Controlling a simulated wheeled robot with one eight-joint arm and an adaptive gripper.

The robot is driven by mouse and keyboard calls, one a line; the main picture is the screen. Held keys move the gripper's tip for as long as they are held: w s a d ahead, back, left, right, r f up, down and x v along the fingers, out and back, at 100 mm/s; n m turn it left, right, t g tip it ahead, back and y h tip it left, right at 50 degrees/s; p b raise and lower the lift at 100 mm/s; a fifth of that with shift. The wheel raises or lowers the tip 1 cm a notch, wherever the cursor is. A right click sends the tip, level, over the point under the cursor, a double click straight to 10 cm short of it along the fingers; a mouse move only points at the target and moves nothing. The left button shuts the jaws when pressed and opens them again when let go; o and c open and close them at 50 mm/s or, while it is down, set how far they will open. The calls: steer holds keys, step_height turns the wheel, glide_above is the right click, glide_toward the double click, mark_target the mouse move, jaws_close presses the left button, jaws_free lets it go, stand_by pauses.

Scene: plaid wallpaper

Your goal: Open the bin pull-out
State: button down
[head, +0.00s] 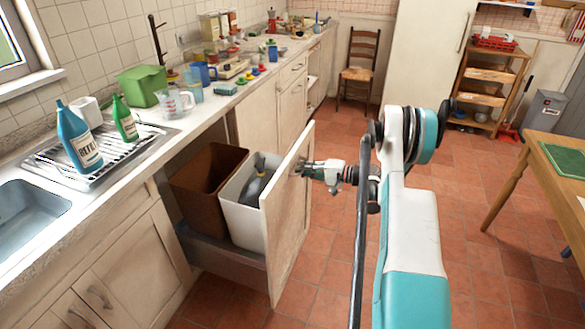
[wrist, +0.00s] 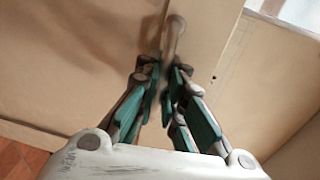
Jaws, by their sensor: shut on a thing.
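The bin pull-out stands well out from the cabinet, its pale wooden front panel (head: 289,225) facing right in the head view. Behind the panel are a brown bin (head: 207,178) and a white bin (head: 241,215) with a dark bag-like thing in it. My gripper (head: 309,168) is at the upper part of the panel's outer face. In the wrist view my gripper (wrist: 166,88) is shut on the handle (wrist: 175,38), a rounded bar on the panel (wrist: 90,60). In the head view the handle is mostly hidden by the gripper.
The counter (head: 215,105) above holds a drying rack (head: 95,155), bottles and a green container (head: 142,86). A wooden table (head: 540,140) stands at the right and a chair (head: 360,65) at the back. Tiled floor (head: 325,240) is clear right of the panel.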

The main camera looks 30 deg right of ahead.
steer(key=shift+s+d, duration=0.3)
steer(key=shift+s, duration=0.15)
steer(key=c, duration=1.7)
jaws_free()
steer(key=v, duration=1.2)
